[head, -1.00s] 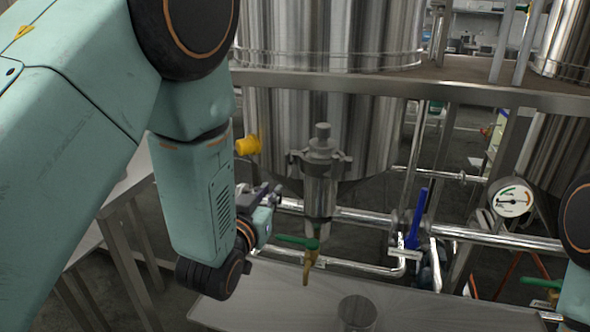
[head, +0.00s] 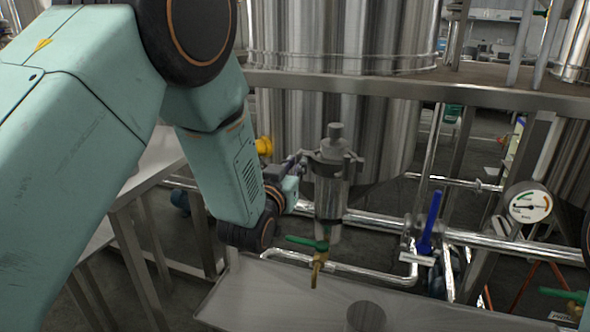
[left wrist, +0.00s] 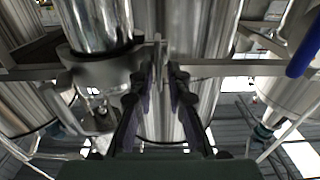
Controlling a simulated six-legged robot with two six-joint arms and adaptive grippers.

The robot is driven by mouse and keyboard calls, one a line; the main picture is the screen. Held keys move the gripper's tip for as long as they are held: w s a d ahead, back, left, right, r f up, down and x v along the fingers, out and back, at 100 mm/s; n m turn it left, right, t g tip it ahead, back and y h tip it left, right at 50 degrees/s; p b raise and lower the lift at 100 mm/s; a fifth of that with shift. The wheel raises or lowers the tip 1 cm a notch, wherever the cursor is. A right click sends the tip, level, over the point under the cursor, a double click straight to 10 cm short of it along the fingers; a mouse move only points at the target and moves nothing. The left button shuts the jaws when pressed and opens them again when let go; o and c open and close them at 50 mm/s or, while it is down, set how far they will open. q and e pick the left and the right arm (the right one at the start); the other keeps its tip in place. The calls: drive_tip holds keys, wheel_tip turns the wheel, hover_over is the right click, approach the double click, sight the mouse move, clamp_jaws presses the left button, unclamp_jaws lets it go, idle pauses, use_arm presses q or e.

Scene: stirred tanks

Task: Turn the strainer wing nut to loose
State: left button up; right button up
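The strainer (head: 331,190) is an upright metal cylinder with a knobbed cap and a clamp (head: 335,160) around its top. The clamp has small lugs on both sides; I cannot clearly make out which part is the wing nut. My left gripper (head: 298,163) is at the clamp's left side, partly hidden by my own arm. In the left wrist view the two dark fingers (left wrist: 160,88) stand apart with a gap between them. The clamp (left wrist: 100,72) is just left of them, and a thin metal piece (left wrist: 158,50) shows beyond the gap. Contact cannot be told. My right gripper is not seen.
Below the strainer are a green-handled valve (head: 308,243) and a metal tray (head: 270,295). A blue lever (head: 430,222) and a pressure gauge (head: 528,206) stand to the right. A steel beam (head: 400,88) crosses above. A large tank (head: 375,130) stands behind.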

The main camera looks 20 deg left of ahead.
use_arm(q)
drive_tip(key=shift+c, duration=0.3)
clamp_jaws()
drive_tip(key=shift+a+f+n+p, duration=0.1)
drive_tip(key=shift+n+p, duration=1.6)
drive_tip(key=shift+n, duration=1.25)
drive_tip(key=shift+a+f+n+p, duration=0.15)
drive_tip(key=shift+n+p, duration=1.5)
drive_tip(key=shift+n, duration=1.25)
drive_tip(key=shift+f+n+p, duration=0.1)
drive_tip(key=shift+n+p, duration=1.6)
drive_tip(key=shift+n, duration=1.25)
drive_tip(key=shift+o, duration=0.3)
unclamp_jaws()
